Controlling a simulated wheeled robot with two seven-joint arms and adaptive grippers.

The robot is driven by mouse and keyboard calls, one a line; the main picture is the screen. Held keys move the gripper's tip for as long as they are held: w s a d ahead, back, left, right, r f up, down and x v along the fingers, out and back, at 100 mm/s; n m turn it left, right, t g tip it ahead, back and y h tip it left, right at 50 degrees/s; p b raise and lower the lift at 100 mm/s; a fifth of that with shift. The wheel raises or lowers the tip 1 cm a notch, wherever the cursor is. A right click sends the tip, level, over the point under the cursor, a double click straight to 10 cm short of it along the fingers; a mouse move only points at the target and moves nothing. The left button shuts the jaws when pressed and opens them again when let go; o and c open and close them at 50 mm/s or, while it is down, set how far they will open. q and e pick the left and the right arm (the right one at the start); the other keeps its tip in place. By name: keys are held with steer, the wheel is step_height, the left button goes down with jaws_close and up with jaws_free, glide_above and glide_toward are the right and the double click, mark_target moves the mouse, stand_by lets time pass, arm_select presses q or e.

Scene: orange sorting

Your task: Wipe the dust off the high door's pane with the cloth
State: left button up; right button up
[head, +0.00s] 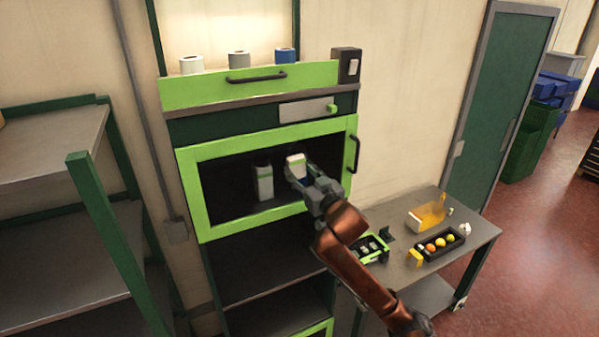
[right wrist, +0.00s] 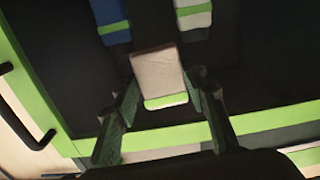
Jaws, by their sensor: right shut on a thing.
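The high door (head: 190,190) is a lime-green frame around a dark see-through pane (head: 225,185), with a black handle (head: 352,155) on its right side. The handle also shows at the left of the right wrist view (right wrist: 28,125). My right gripper (head: 300,177) is in front of the pane, right of its middle. It is shut on the pale, block-like cloth (head: 295,161), which has a green band in the right wrist view (right wrist: 158,75). I cannot tell whether the cloth touches the pane. No dust can be made out. My left gripper is out of view.
A white container (head: 264,183) stands behind the pane; a blue one (right wrist: 110,18) shows in the right wrist view. Rolls (head: 239,59) stand above the cabinet's top drawer. Grey shelves (head: 50,150) stand left.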

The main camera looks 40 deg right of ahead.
steer(key=shift+v, duration=2.95)
steer(key=v, duration=0.3)
steer(key=shift+f, duration=0.15)
